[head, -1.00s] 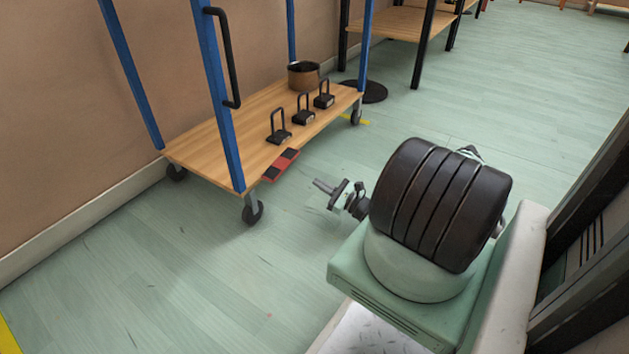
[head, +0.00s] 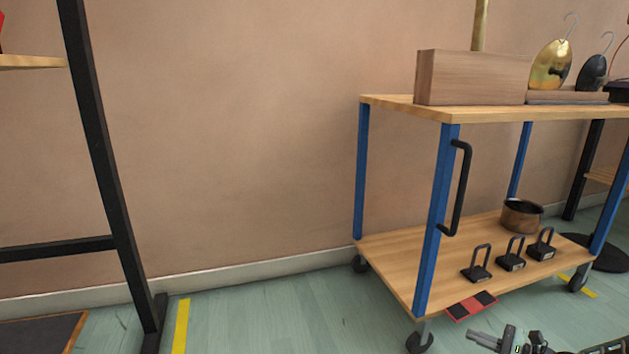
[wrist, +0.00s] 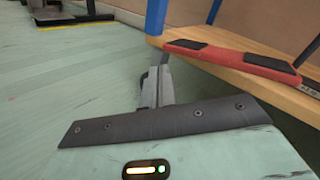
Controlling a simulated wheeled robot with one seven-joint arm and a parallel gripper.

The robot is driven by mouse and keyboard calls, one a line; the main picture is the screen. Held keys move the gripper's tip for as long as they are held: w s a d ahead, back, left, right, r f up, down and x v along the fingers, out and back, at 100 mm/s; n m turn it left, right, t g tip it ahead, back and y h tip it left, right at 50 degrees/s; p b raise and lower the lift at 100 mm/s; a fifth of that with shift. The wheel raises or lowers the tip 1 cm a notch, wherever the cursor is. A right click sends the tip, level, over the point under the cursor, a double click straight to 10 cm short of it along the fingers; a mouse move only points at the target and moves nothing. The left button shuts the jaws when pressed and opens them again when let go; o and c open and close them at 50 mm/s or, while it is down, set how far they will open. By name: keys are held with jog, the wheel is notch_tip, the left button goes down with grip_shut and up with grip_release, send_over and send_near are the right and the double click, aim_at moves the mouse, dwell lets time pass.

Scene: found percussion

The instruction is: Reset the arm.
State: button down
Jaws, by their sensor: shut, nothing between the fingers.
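My gripper (head: 480,338) shows at the bottom edge of the head view, low in front of the cart's lower shelf. Its fingers point left and are shut with nothing between them. In the wrist view the closed grey fingers (wrist: 155,92) stick out past a dark plate over the green floor. They are apart from the cart. Most of my arm is cut off below the head view.
A blue-post cart (head: 437,220) stands beside my gripper. A red bar with black pads (head: 471,306) is at its lower shelf's front edge, close to the fingers. Several padlocks and a pot (head: 521,216) rest on that shelf. A black-framed rack (head: 100,150) stands left; floor between is clear.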

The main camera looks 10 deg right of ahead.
jog(key=s+a+r+n+g+h, duration=0.3)
jog(key=s+a+r+n+g, duration=0.1)
jog(key=a+r+n+g, duration=0.75)
jog(key=s+a+r+n+g+h+p, duration=0.1)
jog(key=s+a+r+n+h+p, duration=0.2)
jog(key=s+a+r+n+p, duration=0.75)
jog(key=s+a+r+n+h+p, duration=0.2)
jog(key=s+a+r, duration=0.2)
jog(key=a+r, duration=0.75)
jog(key=s+a+r+n+g+h+p, duration=0.1)
jog(key=s+a+r+n+h+p, duration=0.4)
jog(key=r, duration=1.1)
notch_tip(320, 180, up, 36)
jog(key=s+a+n+y+p, duration=0.1)
jog(key=y+p, duration=0.1)
jog(key=p, duration=3.5)
jog(key=shift+s+r+n, duration=0.15)
jog(key=shift+s+n, duration=0.15)
jog(key=shift+s, duration=0.05)
jog(key=shift+a, duration=0.1)
